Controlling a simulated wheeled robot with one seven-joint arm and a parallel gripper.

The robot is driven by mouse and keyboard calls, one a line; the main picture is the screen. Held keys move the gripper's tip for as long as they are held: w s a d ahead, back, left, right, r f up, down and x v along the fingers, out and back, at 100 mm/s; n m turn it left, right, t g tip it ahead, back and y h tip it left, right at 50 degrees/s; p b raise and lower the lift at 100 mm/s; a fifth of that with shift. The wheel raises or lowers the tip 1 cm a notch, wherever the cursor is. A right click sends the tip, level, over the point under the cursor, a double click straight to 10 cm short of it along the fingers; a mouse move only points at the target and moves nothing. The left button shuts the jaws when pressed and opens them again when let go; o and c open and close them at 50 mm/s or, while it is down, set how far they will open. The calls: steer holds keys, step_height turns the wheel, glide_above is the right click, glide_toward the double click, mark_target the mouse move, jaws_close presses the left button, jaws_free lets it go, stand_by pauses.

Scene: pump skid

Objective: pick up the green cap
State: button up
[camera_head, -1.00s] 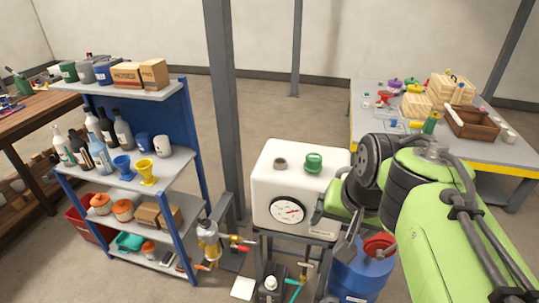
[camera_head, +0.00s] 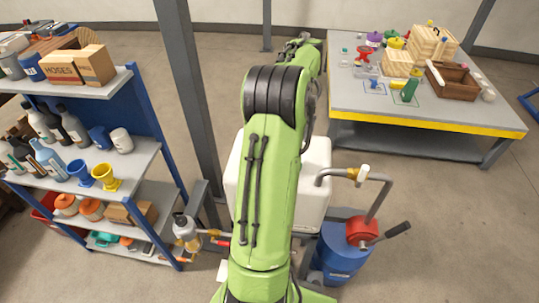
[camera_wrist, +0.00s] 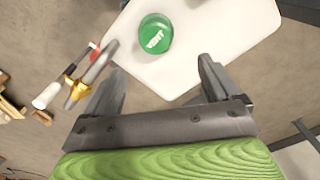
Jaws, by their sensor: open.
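In the head view my arm covers the cap and much of the white tank (camera_head: 318,165). My gripper cannot be made out there.
A similar brass-and-white piece (camera_wrist: 76,88) shows beside my left finger. A grey post (camera_head: 190,90) and loaded shelf (camera_head: 150,150) stand left; a table (camera_head: 440,112) stands right.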

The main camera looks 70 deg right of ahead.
steer(key=f, duration=0.3)
steer(key=a+f+b, duration=0.1)
steer(key=shift+s+f, duration=0.15)
steer(key=shift+s, duration=0.25)
steer(key=f, duration=0.5)
steer(key=shift+w+d+f+b, duration=0.15)
steer(key=shift+w+d+b, duration=0.05)
steer(key=shift+d+b, duration=0.1)
steer(key=f, duration=0.5)
steer(key=shift+a, duration=0.25)
steer(key=shift+d+f, duration=0.1)
steer(key=shift+f, duration=0.15)
steer(key=c, duration=1.1)
step_height(320, 180, up, 10)
steer(key=shift+r+p, duration=0.1)
steer(key=shift+p, duration=0.3)
steer(key=shift+c, duration=0.2)
